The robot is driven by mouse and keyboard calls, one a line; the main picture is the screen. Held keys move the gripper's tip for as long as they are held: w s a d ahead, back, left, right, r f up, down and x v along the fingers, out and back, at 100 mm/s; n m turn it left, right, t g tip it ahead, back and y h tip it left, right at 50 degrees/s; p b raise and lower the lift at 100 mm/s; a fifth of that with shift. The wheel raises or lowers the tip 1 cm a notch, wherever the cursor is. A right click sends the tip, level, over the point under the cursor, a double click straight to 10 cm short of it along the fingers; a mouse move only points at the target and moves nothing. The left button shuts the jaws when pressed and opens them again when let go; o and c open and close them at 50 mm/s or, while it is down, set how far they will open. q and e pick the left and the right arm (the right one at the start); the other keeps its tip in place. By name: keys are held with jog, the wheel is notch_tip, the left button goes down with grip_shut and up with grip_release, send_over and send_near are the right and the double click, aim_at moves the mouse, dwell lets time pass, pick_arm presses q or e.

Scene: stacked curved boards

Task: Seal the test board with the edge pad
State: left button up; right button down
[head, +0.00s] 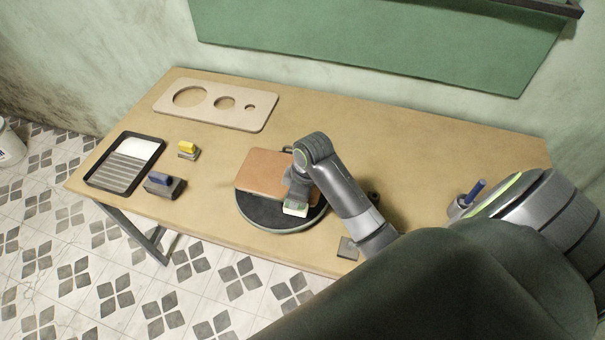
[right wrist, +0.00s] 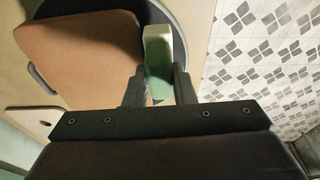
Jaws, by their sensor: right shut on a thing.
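The test board (head: 264,172) is an orange-brown slab lying on a round dark turntable (head: 262,219). My right gripper (head: 297,196) is shut on a small pale block with a green side, which I take to be the edge pad (head: 295,209). In the right wrist view the pad (right wrist: 158,60) sits between the two fingers of the gripper (right wrist: 158,88), beside one edge of the board (right wrist: 90,48). I cannot tell whether pad and board touch. My arm hides part of the board. My left gripper is out of view.
A black tray (head: 91,172) with a white patch, a yellow-handled tool (head: 188,150) and a blue-handled tool (head: 164,185) are at left. A panel with round holes (head: 252,119) lies behind. A small grey square (head: 348,248) and a pot with a blue handle (head: 460,208) are at right.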

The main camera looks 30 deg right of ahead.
jog(key=shift+w+a, duration=0.1)
jog(key=shift+w, duration=0.05)
jog(key=shift+w+a, duration=0.65)
jog(key=shift+w, duration=0.15)
jog(key=shift+w+a, duration=0.6)
jog(key=shift+w, duration=0.2)
jog(key=shift+w+a, duration=0.6)
jog(key=shift+w, duration=0.2)
jog(key=shift+w+a, duration=0.6)
jog(key=shift+w, duration=0.2)
